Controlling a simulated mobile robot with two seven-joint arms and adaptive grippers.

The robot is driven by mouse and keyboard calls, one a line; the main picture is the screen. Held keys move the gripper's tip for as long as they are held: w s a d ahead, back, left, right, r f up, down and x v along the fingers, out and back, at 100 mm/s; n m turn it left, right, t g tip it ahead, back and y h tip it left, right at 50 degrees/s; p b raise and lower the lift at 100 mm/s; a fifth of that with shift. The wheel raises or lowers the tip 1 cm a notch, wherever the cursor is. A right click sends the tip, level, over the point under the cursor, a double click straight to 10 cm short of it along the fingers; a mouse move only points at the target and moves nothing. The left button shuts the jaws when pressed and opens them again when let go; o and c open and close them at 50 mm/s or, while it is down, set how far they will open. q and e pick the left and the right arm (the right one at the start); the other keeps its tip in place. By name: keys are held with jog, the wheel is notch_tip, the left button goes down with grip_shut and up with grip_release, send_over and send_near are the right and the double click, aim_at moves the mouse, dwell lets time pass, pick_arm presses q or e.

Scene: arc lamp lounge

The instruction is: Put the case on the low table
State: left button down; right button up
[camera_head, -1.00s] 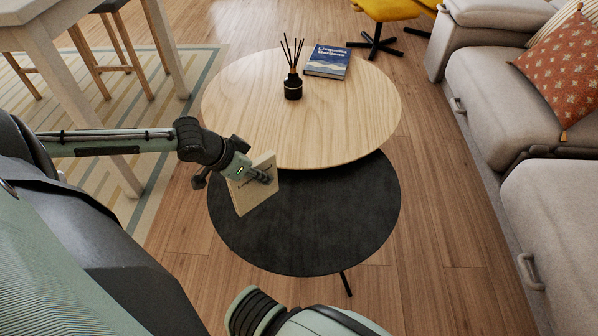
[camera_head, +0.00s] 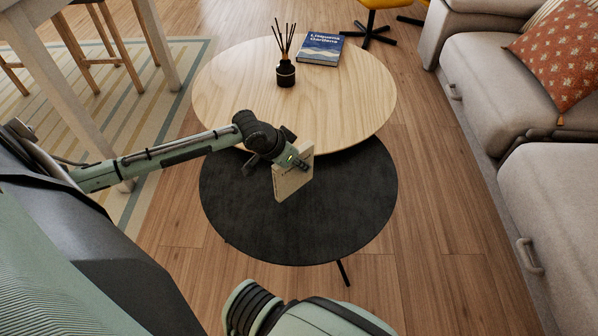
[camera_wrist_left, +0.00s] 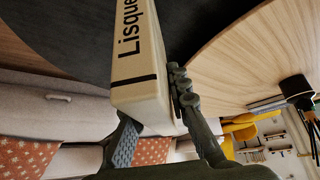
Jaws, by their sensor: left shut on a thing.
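The case (camera_head: 291,184) is a flat cream box with dark lettering. My left gripper (camera_head: 302,163) is shut on it and holds it upright above the black round table (camera_head: 345,215), the lower of two overlapping round tables. In the left wrist view the case (camera_wrist_left: 138,50) sits between the two fingers (camera_wrist_left: 155,115), with the black top behind it. A gap between the case's lower edge and the black top is hard to judge. My right gripper is out of view.
The wooden round table (camera_head: 345,105) overlaps the far part of the black one and carries a dark reed diffuser (camera_head: 286,73) and a blue book (camera_head: 320,48). A grey sofa (camera_head: 500,85) stands at the right. The black top is otherwise bare.

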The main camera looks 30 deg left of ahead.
aim_at(299, 172)
pick_arm(q)
notch_tip(299, 172, down, 4)
jog(key=shift+r, duration=0.2)
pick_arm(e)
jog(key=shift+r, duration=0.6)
pick_arm(q)
jog(key=shift+f, duration=0.1)
jog(key=c, duration=1.5)
grip_release()
jog(key=shift+s, duration=0.1)
jog(key=shift+o, duration=0.2)
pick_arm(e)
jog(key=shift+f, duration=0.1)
pick_arm(q)
jog(key=shift+s+a+r, duration=0.1)
jog(key=shift+s+r, duration=0.05)
jog(key=shift+r, duration=0.3)
jog(key=p+v, duration=0.1)
jog(key=v, duration=1)
jog(key=shift+r+p, duration=0.15)
jog(key=shift+p, duration=0.2)
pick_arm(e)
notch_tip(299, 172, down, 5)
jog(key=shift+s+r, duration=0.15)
